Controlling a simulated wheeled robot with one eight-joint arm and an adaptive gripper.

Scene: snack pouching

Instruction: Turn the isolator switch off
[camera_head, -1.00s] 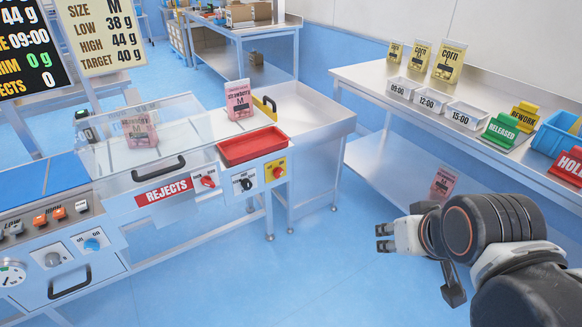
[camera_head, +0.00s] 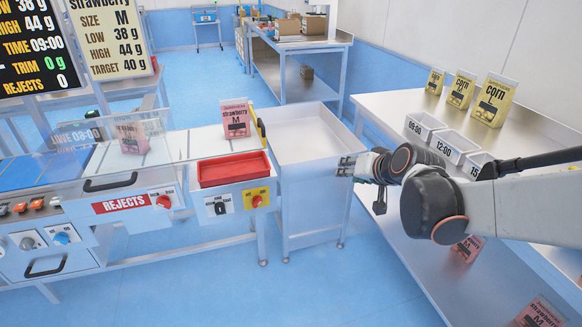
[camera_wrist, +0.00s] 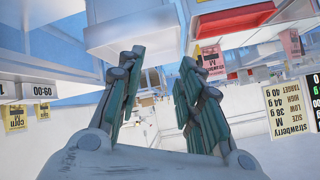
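A red rotary knob on a yellow plate (camera_head: 257,198), which looks like the isolator switch, is on the front of the conveyor's end, below the red tray. Its small labels and the way the knob points are too small to read surely. My gripper (camera_head: 346,166) is to the right of it and higher in the picture, beside the right edge of the steel end table, apart from the switch. In the wrist view, which is upside down, the two fingers of my gripper (camera_wrist: 152,88) stand apart with nothing between them.
A black knob on a white plate (camera_head: 218,206) sits just left of the yellow plate. A red knob (camera_head: 163,201) is beside the REJECTS label. The red tray (camera_head: 232,184) is above. The steel end table (camera_head: 305,200) stands between switch and gripper. Floor in front is clear.

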